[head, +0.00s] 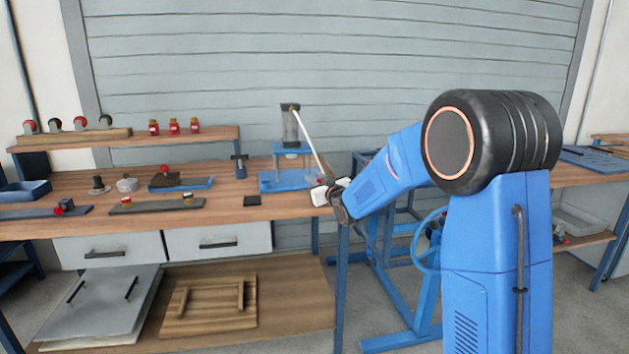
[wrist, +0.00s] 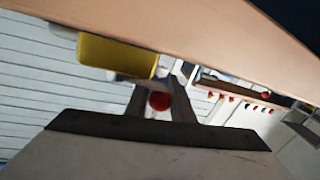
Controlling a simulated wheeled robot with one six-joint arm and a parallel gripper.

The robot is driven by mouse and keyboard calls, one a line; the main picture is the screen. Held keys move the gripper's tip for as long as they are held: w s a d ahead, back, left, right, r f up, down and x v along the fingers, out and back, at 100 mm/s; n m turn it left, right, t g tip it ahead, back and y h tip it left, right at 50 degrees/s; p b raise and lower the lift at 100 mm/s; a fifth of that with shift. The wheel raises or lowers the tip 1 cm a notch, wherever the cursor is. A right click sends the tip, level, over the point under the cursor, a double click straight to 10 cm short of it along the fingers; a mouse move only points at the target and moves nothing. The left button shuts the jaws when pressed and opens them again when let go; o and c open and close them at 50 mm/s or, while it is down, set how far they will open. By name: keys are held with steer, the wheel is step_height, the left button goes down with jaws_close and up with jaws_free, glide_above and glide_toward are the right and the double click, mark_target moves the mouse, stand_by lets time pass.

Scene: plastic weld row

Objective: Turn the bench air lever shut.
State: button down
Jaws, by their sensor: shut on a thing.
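A pale air line runs from the small press (head: 290,125) down to the right end of the workbench. My gripper (head: 330,195) is at that end, beside the bench edge, and hides most of what it holds. In the wrist view, my gripper's two fingers (wrist: 162,88) are closed around the air lever, whose round red end (wrist: 159,101) shows between them. A yellow block (wrist: 115,55) sits just beyond the fingers, close under the wooden bench edge (wrist: 150,32). The lever's exact angle cannot be told.
A blue frame (head: 385,270) stands on the floor below my arm. Bare floor shows at the right.

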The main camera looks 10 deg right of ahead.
stand_by(0.4)
steer(key=c, duration=1.5)
jaws_free()
steer(key=shift+c, duration=0.2)
steer(key=v, duration=1.7)
steer(key=shift+s, duration=0.2)
steer(key=s+d+f+m+g+h, duration=0.1)
steer(key=s+f+g, duration=0.2)
steer(key=s, duration=1.1)
steer(key=s+d+f+m+g+h, duration=0.1)
steer(key=s+g, duration=0.4)
steer(key=s, duration=1)
steer(key=s+d+f+m+g+h, duration=0.2)
steer(key=s+f+g, duration=0.2)
steer(key=s, duration=1)
step_height(320, 180, down, 2)
steer(key=shift+s+d+f+m+g, duration=0.1)
steer(key=shift+s+d+m+g, duration=0.1)
steer(key=shift+d+m+g, duration=0.2)
